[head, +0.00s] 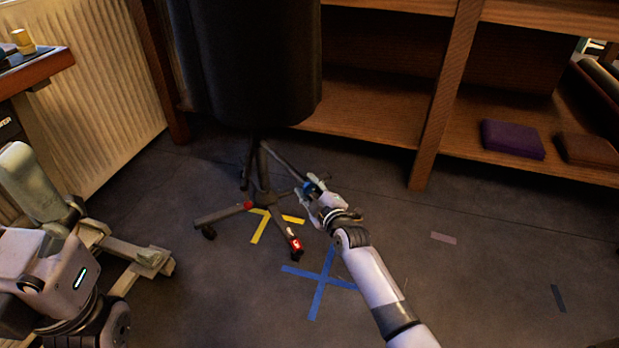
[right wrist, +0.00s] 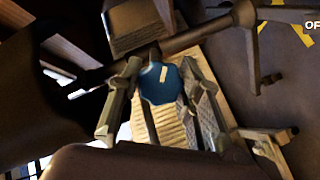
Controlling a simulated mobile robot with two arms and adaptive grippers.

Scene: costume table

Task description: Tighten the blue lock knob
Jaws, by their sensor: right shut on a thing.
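The blue lock knob (head: 307,187) sits low on a dark stand (head: 262,180) with spread legs, some with red bands. My right gripper (head: 314,192) reaches it from the lower right and is shut on it. In the right wrist view the blue knob (right wrist: 160,83) lies between the two fingers (right wrist: 160,105), beside a dark tube. A pale mark shows on its face. In the head view the fingers partly hide the knob. My left gripper (head: 95,218) is at the lower left, its fingers spread and empty, far from the stand.
A large dark panel (head: 245,60) hangs above the stand. Wooden shelves (head: 437,110) stand behind, with a purple folded item (head: 512,139) on the lower board. Yellow (head: 260,228) and blue tape (head: 322,282) mark the floor. A radiator (head: 105,90) is at left.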

